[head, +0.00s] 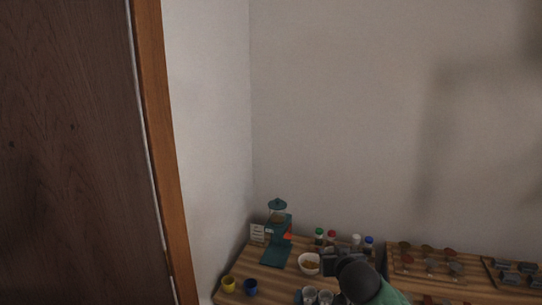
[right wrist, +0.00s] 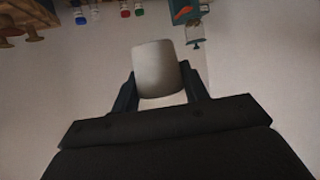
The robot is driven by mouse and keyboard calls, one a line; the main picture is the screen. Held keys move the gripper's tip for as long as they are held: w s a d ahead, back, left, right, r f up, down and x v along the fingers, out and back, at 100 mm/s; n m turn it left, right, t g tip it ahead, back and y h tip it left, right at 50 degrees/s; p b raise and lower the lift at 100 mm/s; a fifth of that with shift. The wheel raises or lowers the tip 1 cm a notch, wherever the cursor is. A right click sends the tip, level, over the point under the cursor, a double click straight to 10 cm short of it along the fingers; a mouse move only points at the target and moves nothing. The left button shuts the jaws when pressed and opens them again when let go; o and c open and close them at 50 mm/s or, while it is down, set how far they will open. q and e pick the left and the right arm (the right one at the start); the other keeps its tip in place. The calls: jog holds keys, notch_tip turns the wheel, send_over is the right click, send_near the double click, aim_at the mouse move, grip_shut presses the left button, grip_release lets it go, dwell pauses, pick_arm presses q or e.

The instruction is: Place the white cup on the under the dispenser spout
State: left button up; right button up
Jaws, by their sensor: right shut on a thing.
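The white cup (right wrist: 158,68) is held between the fingers of my right gripper (right wrist: 160,92) in the right wrist view. In the head view the white cup (head: 309,264) shows its open top and a brownish inside, just left of my dark right gripper (head: 322,262). The teal dispenser (head: 274,256) stands at the table's back left corner, left of and behind the cup. Its orange spout part (head: 288,237) faces right. The dispenser also shows upside down at the top of the right wrist view (right wrist: 186,13). My left gripper is not in view.
Bottles with green, red, white and blue caps (head: 319,238) stand behind my right gripper. A yellow cup (head: 229,284) and a blue cup (head: 251,287) stand at the front left. Clear glasses (head: 325,296) are near the front. A wooden rack (head: 408,262) is right. A small sign (head: 257,232) is beside the dispenser.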

jog(key=s+d+f+h, duration=0.1)
jog(key=s+d+f, duration=0.2)
jog(key=s+f, duration=0.9)
jog(key=shift+f+m, duration=0.4)
jog(key=shift+f, duration=0.5)
